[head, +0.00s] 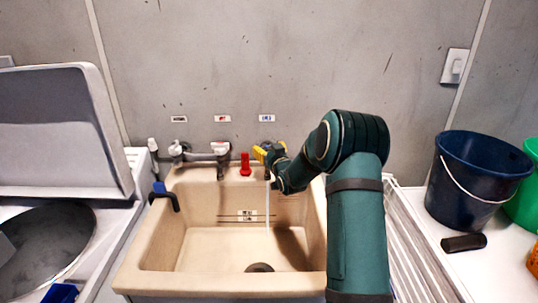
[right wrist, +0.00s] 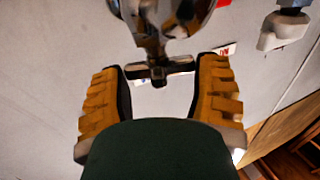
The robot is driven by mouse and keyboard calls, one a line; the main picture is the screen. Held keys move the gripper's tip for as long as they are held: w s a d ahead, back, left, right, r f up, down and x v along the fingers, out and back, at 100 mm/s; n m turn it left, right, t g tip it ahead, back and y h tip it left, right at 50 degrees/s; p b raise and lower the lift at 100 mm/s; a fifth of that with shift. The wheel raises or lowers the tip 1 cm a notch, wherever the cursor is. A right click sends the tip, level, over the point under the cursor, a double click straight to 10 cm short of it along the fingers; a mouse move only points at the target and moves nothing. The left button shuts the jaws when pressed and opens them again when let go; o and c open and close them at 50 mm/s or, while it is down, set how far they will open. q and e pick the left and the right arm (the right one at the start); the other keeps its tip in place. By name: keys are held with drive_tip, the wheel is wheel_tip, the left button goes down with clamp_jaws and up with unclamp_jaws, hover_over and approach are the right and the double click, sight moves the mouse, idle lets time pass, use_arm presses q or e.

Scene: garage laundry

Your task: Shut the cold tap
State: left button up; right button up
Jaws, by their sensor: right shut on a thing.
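The cold tap sits on the back wall of the sink under the blue label (head: 266,118), mostly hidden behind my right gripper (head: 266,153) in the head view. A thin stream of water (head: 267,210) falls below it into the basin. In the right wrist view, the tap's dark metal cross handle (right wrist: 158,72) lies between the yellow-padded fingers of my right gripper, which is shut on it. A rounded shiny metal tap body (right wrist: 160,18) shows beyond the handle. My left gripper is not in view.
The beige sink (head: 150,255) has a dark drain (head: 260,267). A white-topped tap (head: 220,149) and a red item (head: 245,165) stand left of the gripper. A washer with a raised lid (head: 65,130) is at left; a blue bucket (head: 475,180) is at right.

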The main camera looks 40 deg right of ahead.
drive_tip(key=shift+w+a+m+g+h+b, duration=0.15)
drive_tip(key=shift+m+g+h+b, duration=0.25)
drive_tip(key=shift+m+h+b, duration=0.6)
drive_tip(key=shift+r+m+g+h, duration=0.15)
drive_tip(key=shift+m+g+h, duration=0.85)
drive_tip(key=shift+h, duration=0.6)
drive_tip(key=o, duration=1.2)
drive_tip(key=shift+o, duration=0.2)
